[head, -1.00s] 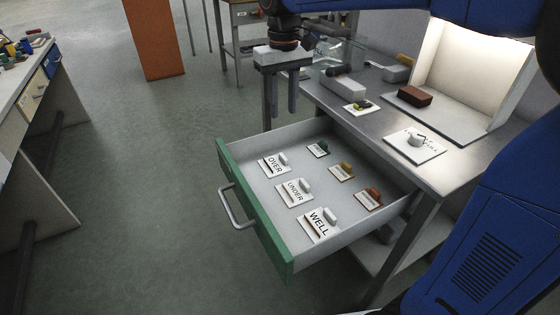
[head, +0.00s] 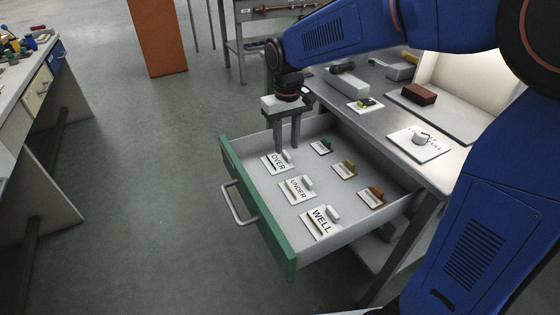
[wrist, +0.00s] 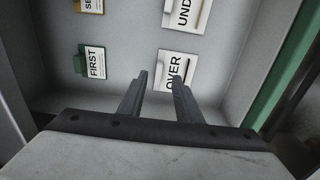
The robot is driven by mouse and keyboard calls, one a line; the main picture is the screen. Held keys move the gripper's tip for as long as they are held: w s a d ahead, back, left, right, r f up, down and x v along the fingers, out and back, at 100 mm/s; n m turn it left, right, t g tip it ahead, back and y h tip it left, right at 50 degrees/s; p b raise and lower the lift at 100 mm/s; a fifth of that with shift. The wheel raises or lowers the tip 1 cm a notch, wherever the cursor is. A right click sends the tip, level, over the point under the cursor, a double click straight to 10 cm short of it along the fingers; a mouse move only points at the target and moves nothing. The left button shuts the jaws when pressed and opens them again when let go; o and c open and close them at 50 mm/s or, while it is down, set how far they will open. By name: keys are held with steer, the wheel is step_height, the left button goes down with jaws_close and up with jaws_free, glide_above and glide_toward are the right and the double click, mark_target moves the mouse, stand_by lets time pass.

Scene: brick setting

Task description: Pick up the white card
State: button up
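Three white cards with white grips lie in the open drawer, lettered OVER (head: 272,166), UNDER (head: 294,190) and WELL (head: 317,224). In the wrist view, OVER (wrist: 175,63) is just beyond my fingertips, one finger partly covering its edge, and UNDER (wrist: 182,10) is cut by the top edge. My gripper (head: 287,148) points down over the drawer's far left part, right by the OVER card. Its fingers are apart with nothing between them, as the wrist view shows (wrist: 160,80). I cannot tell the exact height of the tips above the card.
A second row of cards has a green (head: 321,147), a yellow (head: 344,169) and a red grip (head: 371,196). The drawer (head: 258,212) has a green front and raised walls.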

mark_target(286, 154)
steer(key=shift+w+f, duration=0.2)
steer(key=shift+f, duration=1.65)
steer(key=shift+c, duration=0.3)
jaws_close()
steer(key=shift+r, duration=0.15)
